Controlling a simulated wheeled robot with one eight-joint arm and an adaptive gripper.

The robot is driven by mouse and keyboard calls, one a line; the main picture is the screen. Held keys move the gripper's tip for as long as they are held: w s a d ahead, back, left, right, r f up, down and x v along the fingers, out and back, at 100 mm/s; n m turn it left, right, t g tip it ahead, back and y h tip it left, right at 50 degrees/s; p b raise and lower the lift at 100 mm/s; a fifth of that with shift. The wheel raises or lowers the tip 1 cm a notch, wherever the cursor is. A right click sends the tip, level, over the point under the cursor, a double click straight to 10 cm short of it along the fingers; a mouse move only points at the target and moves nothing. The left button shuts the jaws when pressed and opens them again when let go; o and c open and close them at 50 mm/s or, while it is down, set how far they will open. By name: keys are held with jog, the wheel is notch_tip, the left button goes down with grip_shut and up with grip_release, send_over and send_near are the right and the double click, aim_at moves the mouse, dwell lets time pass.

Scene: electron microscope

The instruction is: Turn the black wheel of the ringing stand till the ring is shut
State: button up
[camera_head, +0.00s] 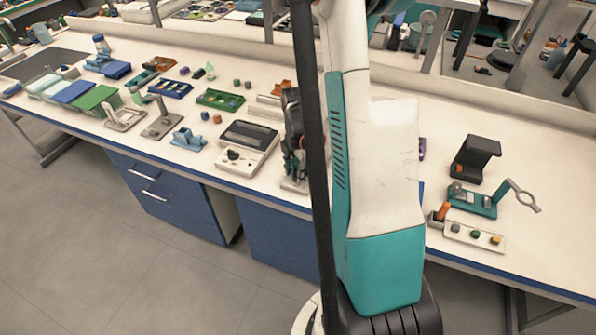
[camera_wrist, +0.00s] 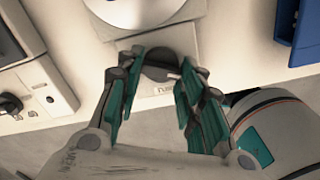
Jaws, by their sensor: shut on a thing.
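The black wheel (camera_wrist: 160,62) shows in the wrist view between my fingers, on the front part of the pale ringing stand (camera_wrist: 180,42). My gripper (camera_wrist: 161,62) is shut on the wheel, with its teal-padded fingers on either side of it. In the head view my gripper (camera_head: 294,165) is down at the stand, and the stand's pale base (camera_head: 293,187) shows only as a small piece below it. My arm hides most of the stand there. I cannot tell how far the ring is open.
A pale instrument with a dark screen and knob (camera_head: 247,148) stands close on the left. A round pale disc (camera_wrist: 135,8) lies behind the wheel. A blue item (camera_wrist: 297,40) is at the right in the wrist view. A teal stand (camera_head: 473,203) is farther right along the bench.

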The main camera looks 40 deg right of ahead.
jog(key=m+b, duration=0.1)
jog(key=m, duration=0.5)
jog(key=shift+w+m, duration=0.15)
jog(key=shift+m, duration=0.15)
jog(key=m, duration=0.6)
jog(key=shift+d+m+b, duration=0.15)
jog(key=shift+m+b, duration=0.15)
jog(key=shift+b, duration=0.1)
jog(key=shift+w+m, duration=0.1)
jog(key=shift+m, duration=0.2)
jog(key=o, duration=1.1)
jog(key=shift+c, duration=0.2)
jog(key=shift+r, duration=4)
